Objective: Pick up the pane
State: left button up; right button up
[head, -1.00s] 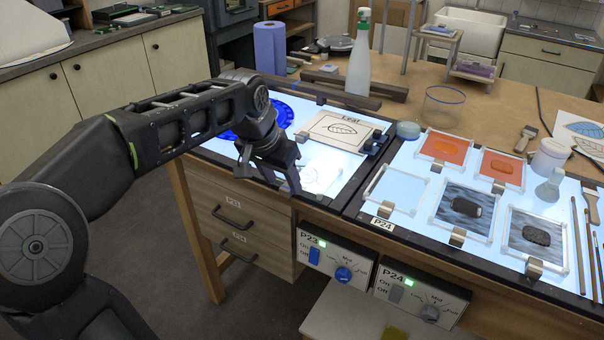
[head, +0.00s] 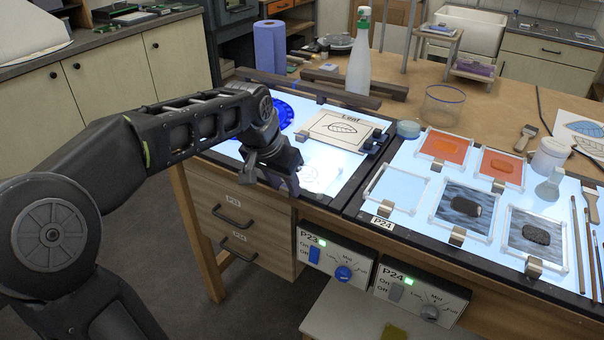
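My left gripper (head: 282,184) hangs fingers-down at the near left edge of the left light panel (head: 228,147). Its fingers are dark against the panel edge and their gap is unclear. Just right of it, a clear, pale piece with a faint round outline (head: 319,175) lies on the lit panel; its edges are washed out by glare. On the right panel are a pale blue pane (head: 396,190), two orange panes (head: 446,147) (head: 502,168) and two dark rippled panes (head: 465,207) (head: 537,233), all in clear frames. My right gripper is out of view.
A leaf drawing (head: 340,129) lies behind the glare, with a blue disc (head: 281,113) partly behind my arm. A spray bottle (head: 359,65), blue roll (head: 269,48) and glass bowl (head: 443,105) stand farther back. Control boxes (head: 336,257) (head: 420,293) project from the front.

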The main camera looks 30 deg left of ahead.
pick_arm(q)
grip_shut()
jog(key=shift+r, duration=0.1)
dwell(0.4)
notch_tip(320, 180, up, 10)
dwell(0.5)
jog(key=shift+a+p, duration=0.1)
jog(key=shift+p, duration=0.2)
